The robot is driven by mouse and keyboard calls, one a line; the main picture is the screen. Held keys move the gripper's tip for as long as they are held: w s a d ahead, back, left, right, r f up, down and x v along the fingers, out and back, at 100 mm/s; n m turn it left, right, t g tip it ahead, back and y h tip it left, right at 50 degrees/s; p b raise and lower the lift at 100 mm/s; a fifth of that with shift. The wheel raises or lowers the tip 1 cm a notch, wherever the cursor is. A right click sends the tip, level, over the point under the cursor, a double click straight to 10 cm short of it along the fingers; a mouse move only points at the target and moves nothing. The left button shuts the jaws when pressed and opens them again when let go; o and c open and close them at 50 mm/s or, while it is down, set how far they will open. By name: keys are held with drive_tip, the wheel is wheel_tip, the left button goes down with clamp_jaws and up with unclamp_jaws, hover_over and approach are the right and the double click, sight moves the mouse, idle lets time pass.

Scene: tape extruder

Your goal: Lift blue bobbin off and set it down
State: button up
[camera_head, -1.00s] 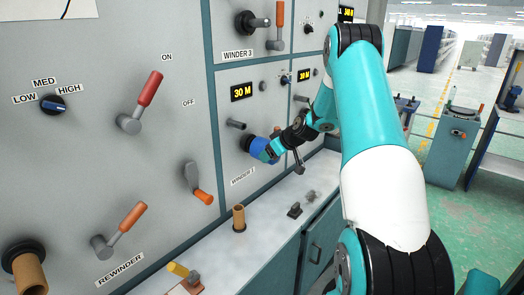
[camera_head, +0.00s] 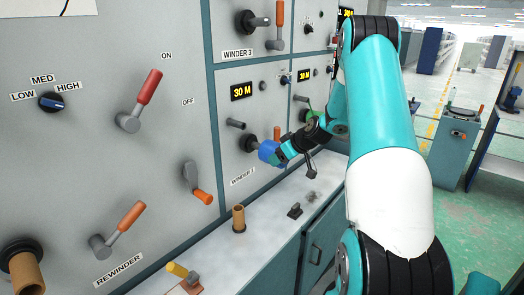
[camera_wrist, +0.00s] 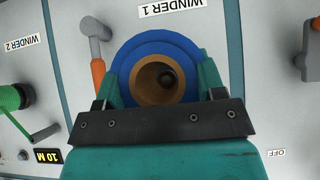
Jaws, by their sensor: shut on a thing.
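The blue bobbin (camera_head: 267,151), a blue ring around a tan core, is held in front of the panel above the WINDER 1 label. In the wrist view the bobbin (camera_wrist: 134,60) sits between the two teal fingers of my gripper (camera_wrist: 158,82), its hollow core facing the camera. My gripper (camera_head: 276,153) is shut on it from the right. The dark winder spindle (camera_head: 247,142) shows on the panel just left of the bobbin. A dark round end shows inside the core in the wrist view; I cannot tell whether the spindle tip is still inside.
An orange-handled lever (camera_wrist: 97,75) stands close beside the bobbin. A green spool (camera_wrist: 14,98) is on the neighbouring winder. The ledge (camera_head: 265,220) below holds a tan upright core (camera_head: 239,218) and a small dark block (camera_head: 295,210); bare room lies between them.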

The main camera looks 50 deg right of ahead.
drive_tip(key=shift+s+d+b, duration=0.2)
drive_tip(key=shift+s+b, duration=0.35)
drive_tip(key=shift+s, duration=1.85)
